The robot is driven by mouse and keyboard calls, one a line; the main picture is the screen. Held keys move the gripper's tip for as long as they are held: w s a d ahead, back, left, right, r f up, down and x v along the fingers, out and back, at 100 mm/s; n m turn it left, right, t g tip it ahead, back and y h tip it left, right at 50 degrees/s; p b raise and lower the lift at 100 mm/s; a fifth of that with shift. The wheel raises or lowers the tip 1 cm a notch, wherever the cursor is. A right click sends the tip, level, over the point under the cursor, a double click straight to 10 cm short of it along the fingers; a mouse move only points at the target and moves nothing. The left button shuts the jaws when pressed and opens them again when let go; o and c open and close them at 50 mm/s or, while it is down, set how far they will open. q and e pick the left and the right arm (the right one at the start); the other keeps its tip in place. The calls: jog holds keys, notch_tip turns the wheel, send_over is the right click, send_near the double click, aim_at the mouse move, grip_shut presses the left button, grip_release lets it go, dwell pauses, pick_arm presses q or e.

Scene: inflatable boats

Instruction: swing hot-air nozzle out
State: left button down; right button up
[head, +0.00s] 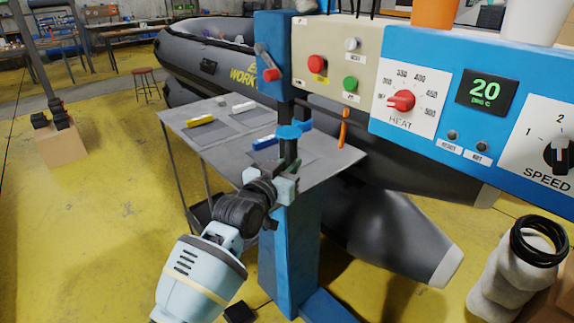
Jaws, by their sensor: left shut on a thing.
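The blue machine (290,255) stands in front of me with its control panel (328,40) above. My left gripper (286,178) is at the machine's left side, below the panel. It is shut on a dark upright handle (289,152) with a blue round cap (288,131). The gripper hides the handle's lower end. I cannot make out the nozzle tip itself. A lever with a red knob (270,74) is on the blue housing above. My right gripper is not in view.
A grey table (335,165) with yellow, white, blue and orange tools stands behind the gripper. The panel has a red heat knob (401,101) and a display reading 20 (485,90). A grey inflatable boat (190,70) lies behind.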

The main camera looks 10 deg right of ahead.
pick_arm(q)
jog(key=shift+s+d+r, duration=0.1)
jog(key=shift+d, duration=0.05)
jog(key=c, duration=1.5)
grip_release()
jog(key=shift+d, duration=0.15)
jog(key=shift+o, duration=0.2)
jog(key=shift+s+a, duration=0.1)
jog(key=shift+a, duration=0.15)
jog(key=v, duration=0.7)
jog(key=shift+s+p, duration=0.2)
jog(key=shift+p, duration=0.25)
jog(key=shift+a, duration=0.1)
